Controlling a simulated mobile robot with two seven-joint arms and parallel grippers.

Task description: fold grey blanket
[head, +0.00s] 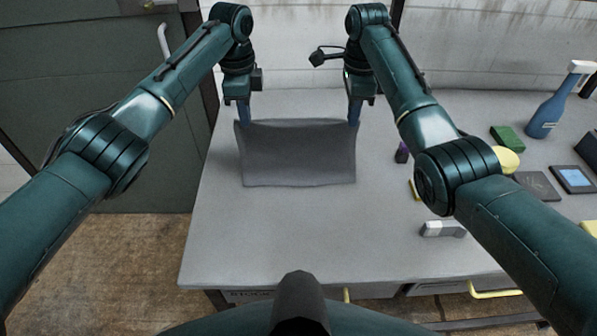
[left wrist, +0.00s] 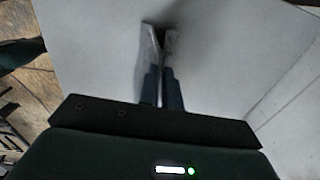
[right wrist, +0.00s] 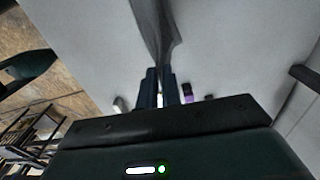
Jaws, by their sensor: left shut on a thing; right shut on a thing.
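The grey blanket (head: 298,158) hangs as a dark grey rectangle between my two grippers in the head view, over the back left part of the table. My left gripper (head: 243,120) is shut on its upper left corner. My right gripper (head: 354,120) is shut on its upper right corner. The top edge sags slightly between them. In the right wrist view a narrow strip of the blanket (right wrist: 155,30) runs away from the fingers. I cannot tell whether its lower edge touches the table.
The grey table (head: 260,235) is clear in front of the blanket. To the right lie a white and grey block (head: 442,229), a green block (head: 507,138), a dark flat pad (head: 537,185) and a tablet-like device (head: 572,179). A blue bottle (head: 548,112) stands at the back right.

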